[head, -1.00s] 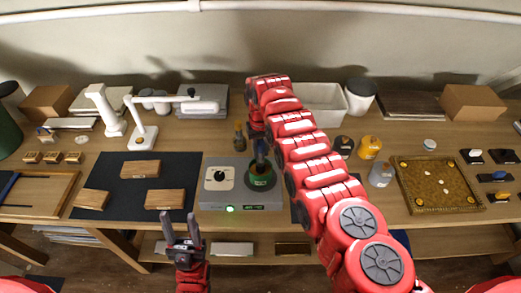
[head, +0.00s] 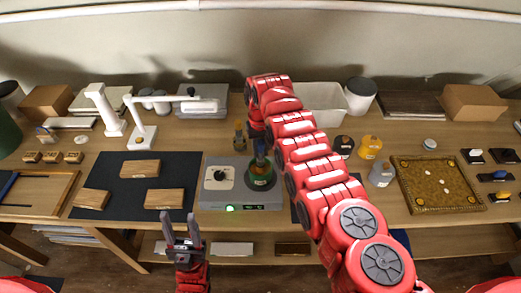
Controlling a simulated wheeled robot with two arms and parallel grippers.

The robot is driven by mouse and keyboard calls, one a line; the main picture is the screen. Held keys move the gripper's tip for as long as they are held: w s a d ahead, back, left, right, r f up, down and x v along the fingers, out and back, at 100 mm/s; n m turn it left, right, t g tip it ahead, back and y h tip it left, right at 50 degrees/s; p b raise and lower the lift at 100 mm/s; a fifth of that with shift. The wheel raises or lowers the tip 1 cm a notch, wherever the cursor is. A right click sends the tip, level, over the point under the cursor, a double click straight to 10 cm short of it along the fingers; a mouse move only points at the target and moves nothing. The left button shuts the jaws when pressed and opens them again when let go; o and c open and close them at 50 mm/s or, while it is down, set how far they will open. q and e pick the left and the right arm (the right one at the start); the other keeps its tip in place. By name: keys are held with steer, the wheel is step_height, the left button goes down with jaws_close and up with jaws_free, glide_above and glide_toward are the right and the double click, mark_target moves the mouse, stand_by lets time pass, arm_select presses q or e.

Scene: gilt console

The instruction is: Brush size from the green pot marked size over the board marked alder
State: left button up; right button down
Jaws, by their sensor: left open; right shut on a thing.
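The green pot (head: 261,177) stands on a grey unit (head: 212,196) with a dial and a lit green light. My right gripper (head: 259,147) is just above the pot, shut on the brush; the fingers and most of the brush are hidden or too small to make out. The brush's lower end appears to be in or over the pot's mouth. Three wooden boards (head: 140,169), (head: 92,199), (head: 165,199) lie on the dark mat (head: 120,185); their labels are too small to read, so I cannot tell which is alder. My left gripper (head: 182,238) is open and empty at the table's front edge.
A white jointed-arm stand (head: 143,135) rises behind the mat. A small amber bottle (head: 239,138) stands behind the grey unit. My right arm hides part of the table's middle.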

mark_target(261, 142)
stand_by(0.6)
steer(key=shift+r+p, duration=0.6)
steer(key=shift+r, duration=2.85)
steer(key=shift+d+b, duration=0.1)
steer(key=shift+b, duration=0.2)
